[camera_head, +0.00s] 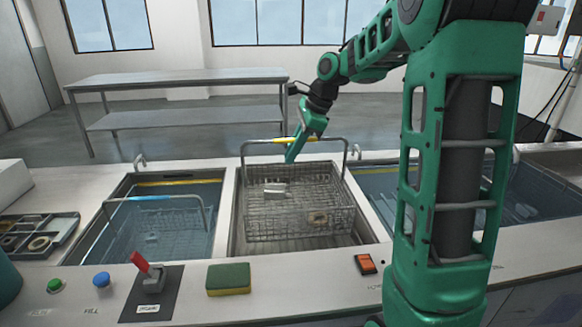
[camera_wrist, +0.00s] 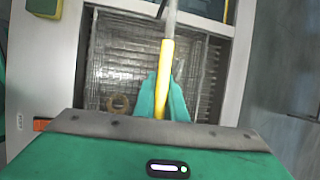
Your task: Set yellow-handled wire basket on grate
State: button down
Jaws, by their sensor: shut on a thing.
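The wire basket (camera_head: 300,215) is in the middle bay of the counter, with its handle (camera_head: 256,141) arched above it. The handle's yellow grip (camera_wrist: 167,62) shows in the wrist view. My gripper (camera_head: 292,155) is shut on this grip from above; its fingertips (camera_wrist: 162,92) lie either side of it. The basket looks roughly level and holds a pale block (camera_head: 275,190) and a brownish ring (camera_head: 318,218). The grate (camera_head: 300,244) shows as a strip in front of and below the basket; I cannot tell whether the basket touches it.
A blue-handled basket (camera_head: 150,198) sits in the liquid of the left tank (camera_head: 128,182). Another tank (camera_head: 380,185) lies to the right, partly behind my arm. A sponge (camera_head: 229,279), a red-lever switch (camera_head: 148,272) and an orange rocker switch (camera_head: 365,264) are on the front ledge.

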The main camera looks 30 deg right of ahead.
jog(key=f, duration=0.4)
jog(key=shift+w+d+f, duration=0.2)
jog(key=shift+w+d, duration=0.05)
jog(key=shift+d, duration=0.05)
jog(key=c, duration=1.8)
grip_release()
